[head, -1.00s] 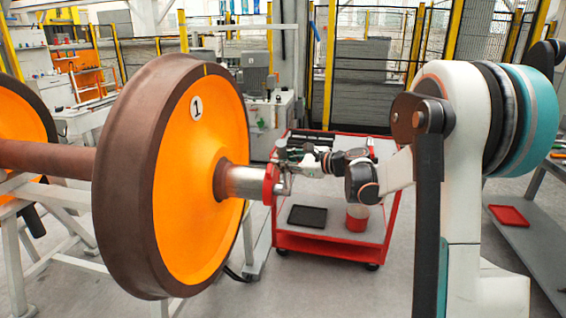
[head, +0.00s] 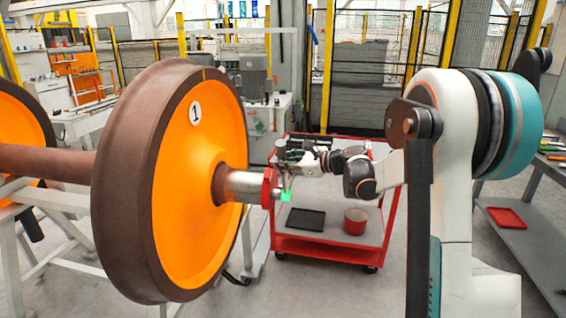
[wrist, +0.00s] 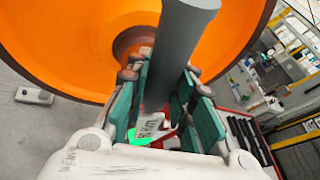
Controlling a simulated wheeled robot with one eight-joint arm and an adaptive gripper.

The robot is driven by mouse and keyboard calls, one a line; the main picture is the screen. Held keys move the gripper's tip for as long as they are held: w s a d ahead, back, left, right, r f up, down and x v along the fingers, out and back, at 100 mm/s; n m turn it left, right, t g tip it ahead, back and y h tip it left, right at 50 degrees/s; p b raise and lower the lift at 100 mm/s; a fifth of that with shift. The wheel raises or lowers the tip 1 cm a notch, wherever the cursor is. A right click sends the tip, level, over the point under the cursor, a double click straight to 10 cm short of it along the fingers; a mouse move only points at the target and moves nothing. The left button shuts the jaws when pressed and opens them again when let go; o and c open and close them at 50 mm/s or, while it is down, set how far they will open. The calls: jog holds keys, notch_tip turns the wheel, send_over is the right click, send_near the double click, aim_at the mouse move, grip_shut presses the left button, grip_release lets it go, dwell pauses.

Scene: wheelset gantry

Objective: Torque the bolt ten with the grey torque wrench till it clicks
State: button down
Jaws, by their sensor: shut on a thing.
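The orange wheel (head: 195,200) with a brown rim and the number 1 stands at the left centre in the head view. Its axle end (head: 243,186) carries a red end piece (head: 267,188). My gripper (wrist: 165,95) is shut around the thick grey handle of the torque wrench (wrist: 184,50) in the wrist view. The handle runs up towards the orange wheel. A bright green patch and a pale label with dark marks show below the fingers. In the head view, a green patch also shows just right of the red end piece. Bolt ten cannot be told apart.
A red trolley (head: 320,248) stands behind my arm, with a black tray (head: 306,218) and a red tin (head: 355,221) on its lower shelf. A grey bench with a red tray (head: 507,217) stands at the right. White stand beams (head: 60,200) support the wheelset at the left.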

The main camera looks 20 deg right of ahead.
jog(key=shift+d, duration=0.2)
jog(key=shift+s+d, duration=0.65)
jog(key=shift+d, duration=0.35)
jog(key=shift+s+d, duration=0.65)
jog(key=shift+d, duration=0.3)
